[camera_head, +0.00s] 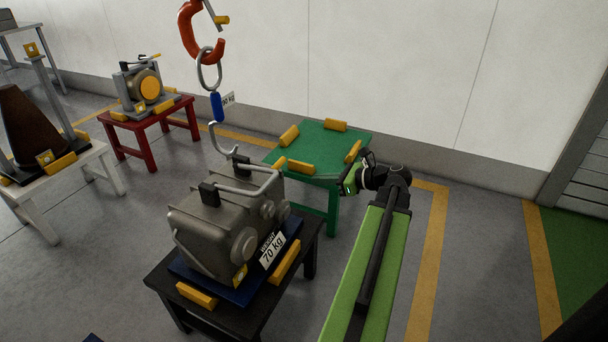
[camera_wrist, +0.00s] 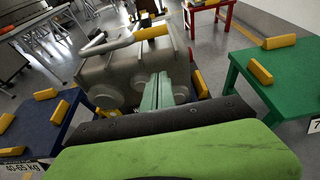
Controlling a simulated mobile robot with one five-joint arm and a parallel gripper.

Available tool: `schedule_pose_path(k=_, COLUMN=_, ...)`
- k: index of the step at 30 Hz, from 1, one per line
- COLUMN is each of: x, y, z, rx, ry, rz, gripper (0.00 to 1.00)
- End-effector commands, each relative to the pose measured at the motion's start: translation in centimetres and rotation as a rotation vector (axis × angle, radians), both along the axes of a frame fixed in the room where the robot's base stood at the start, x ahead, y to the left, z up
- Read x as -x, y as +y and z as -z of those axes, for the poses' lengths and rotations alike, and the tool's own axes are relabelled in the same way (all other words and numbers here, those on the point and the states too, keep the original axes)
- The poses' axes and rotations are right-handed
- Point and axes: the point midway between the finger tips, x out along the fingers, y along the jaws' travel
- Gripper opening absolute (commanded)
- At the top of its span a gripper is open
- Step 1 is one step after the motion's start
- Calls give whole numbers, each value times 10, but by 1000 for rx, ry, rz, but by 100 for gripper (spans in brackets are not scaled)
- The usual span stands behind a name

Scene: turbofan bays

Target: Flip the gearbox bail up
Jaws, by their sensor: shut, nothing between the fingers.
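The grey gearbox (camera_head: 215,235) stands on a blue pallet on a black table. Its bail (camera_head: 262,190) is a bent grey bar hinged at two black blocks on top. It lies folded over to the right, roughly level with the top. In the wrist view, the gearbox (camera_wrist: 125,75) and bail (camera_wrist: 112,43) show beyond the fingers. My gripper (camera_head: 348,182) is right of the gearbox, apart from the bail and near the green table. In the wrist view, my gripper (camera_wrist: 164,78) is shut and empty, overlapping the gearbox's face; contact is not visible.
A hoist hook (camera_head: 222,142) hangs just above and behind the gearbox, below a red shackle (camera_head: 188,30). A green table (camera_head: 320,145) with yellow blocks stands behind right. A red table (camera_head: 140,122) and a white table (camera_head: 65,180) carry parts at left. Floor at right is clear.

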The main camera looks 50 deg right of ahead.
Motion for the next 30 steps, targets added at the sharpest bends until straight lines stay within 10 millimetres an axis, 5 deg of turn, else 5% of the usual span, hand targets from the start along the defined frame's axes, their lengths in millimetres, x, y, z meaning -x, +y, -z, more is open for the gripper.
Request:
schedule_pose_path(k=13, x=-86, y=22, z=35, rx=0, ry=0, rz=-3, gripper=0)
schedule_pose_path(k=15, x=-91, y=23, z=9, rx=-1, ry=0, rz=-2, gripper=0)
schedule_pose_path(k=18, x=-98, y=24, z=0, rx=0, ry=0, rz=-1, gripper=0)
schedule_pose_path(k=30, x=-103, y=25, z=-3, rx=0, ry=1, rz=0, gripper=0)
